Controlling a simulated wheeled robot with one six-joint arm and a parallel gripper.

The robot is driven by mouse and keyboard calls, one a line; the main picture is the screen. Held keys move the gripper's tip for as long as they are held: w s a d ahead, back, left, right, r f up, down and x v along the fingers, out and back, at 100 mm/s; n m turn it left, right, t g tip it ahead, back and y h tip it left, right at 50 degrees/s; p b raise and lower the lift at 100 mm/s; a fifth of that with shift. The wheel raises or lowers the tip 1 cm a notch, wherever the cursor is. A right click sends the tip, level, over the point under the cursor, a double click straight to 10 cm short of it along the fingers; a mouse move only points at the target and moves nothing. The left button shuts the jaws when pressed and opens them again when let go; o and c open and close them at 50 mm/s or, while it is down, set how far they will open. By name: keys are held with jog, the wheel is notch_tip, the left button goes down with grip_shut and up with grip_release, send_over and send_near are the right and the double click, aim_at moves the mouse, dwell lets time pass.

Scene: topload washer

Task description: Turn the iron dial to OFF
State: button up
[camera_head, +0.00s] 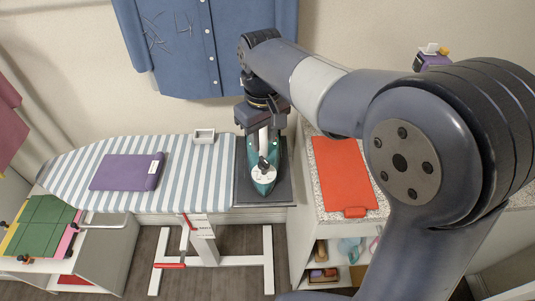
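A teal iron (272,183) lies on a dark rest pad (283,196) at the right end of the striped ironing board (120,142). A round white dial face (257,173) shows on the near part of the iron. My gripper (264,162) points down over the iron, with its dark fingertips at or just above the dial. I cannot tell if they touch it. The gap between the fingers is too small to make out, and the dial's marks are too small to read. My gripper and wrist hide the far part of the iron.
A red-orange mat (343,175) lies on the speckled counter to the right. A blue shirt (178,45) hangs on the wall behind. A green board (42,225) is at left.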

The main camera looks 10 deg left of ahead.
aim_at(264, 160)
notch_tip(264, 160, down, 6)
jog(key=shift+f, duration=0.2)
grip_shut()
dwell(0.4)
